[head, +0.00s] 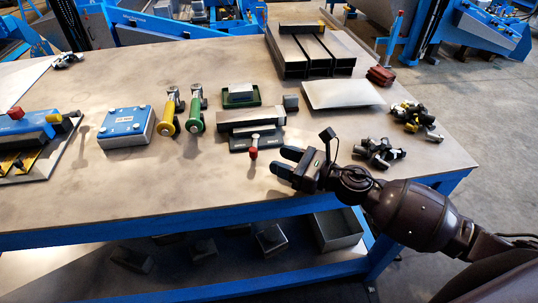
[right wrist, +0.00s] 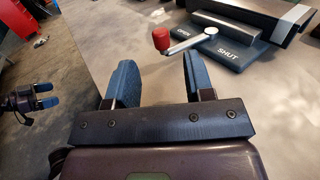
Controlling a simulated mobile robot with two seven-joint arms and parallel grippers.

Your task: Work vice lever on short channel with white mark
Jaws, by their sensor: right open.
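The vice (head: 262,142) stands near the table's front edge, with a grey channel (head: 250,116) lying along it. Its lever ends in a red knob (head: 253,154) that points toward the front. In the right wrist view the red knob (right wrist: 160,39) is on the OPEN side of the base plate (right wrist: 237,54), away from SHUT. The channel (right wrist: 250,13) there has a whitish band near its right end. My right gripper (head: 286,161) is open and empty, just right of the knob and apart from it. My left gripper (right wrist: 46,95) shows in the right wrist view, fingers apart.
A blue box (head: 125,122), yellow (head: 168,118) and green (head: 195,115) handled tools stand left of the vice. Long channels (head: 315,65) and a pale plate (head: 342,95) lie behind. Clamps (head: 380,150) lie to the right. The table front is clear.

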